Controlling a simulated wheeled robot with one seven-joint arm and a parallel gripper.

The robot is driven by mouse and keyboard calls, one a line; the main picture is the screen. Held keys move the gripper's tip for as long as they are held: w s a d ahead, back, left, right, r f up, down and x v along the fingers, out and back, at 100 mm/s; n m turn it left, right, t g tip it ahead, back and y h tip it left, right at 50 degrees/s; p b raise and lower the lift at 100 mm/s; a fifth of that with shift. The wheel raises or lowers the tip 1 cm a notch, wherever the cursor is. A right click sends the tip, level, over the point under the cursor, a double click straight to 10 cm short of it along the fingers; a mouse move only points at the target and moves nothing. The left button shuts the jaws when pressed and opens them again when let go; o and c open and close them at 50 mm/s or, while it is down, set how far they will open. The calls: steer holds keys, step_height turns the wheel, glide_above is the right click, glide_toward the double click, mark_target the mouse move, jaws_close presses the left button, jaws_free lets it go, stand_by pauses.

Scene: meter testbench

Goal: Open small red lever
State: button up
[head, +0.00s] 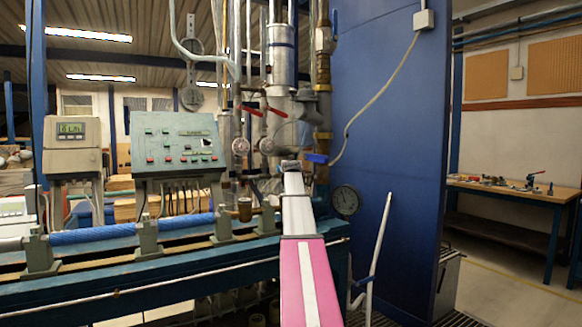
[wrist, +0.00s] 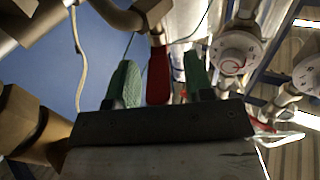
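In the wrist view my gripper (wrist: 160,66) has two green fingers spread apart. A red lever (wrist: 158,78) shows between them, nearer the left finger, with a gap visible on its right. I cannot tell how deep the lever sits between the fingers or whether one touches it. In the head view my arm reaches toward the pipework, and its end (head: 290,165) hides the fingers and what is right behind it. Two red levers show above it, a left one (head: 251,111) and a right one (head: 277,112). I cannot tell which lever the wrist view shows.
A blue lever (head: 316,158) sits close right of my arm's end. Round dials (wrist: 236,52) and pipes crowd the wrist view's right. A control panel (head: 178,143) and a bench with a blue pipe (head: 92,234) stand left. A large blue panel (head: 390,130) stands right.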

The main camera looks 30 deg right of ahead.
step_height(320, 180, up, 4)
steer(key=shift+r, duration=0.15)
steer(key=a+r, duration=0.6)
steer(key=a, duration=0.5)
steer(key=shift+s+a+r, duration=0.35)
steer(key=shift+s, duration=0.05)
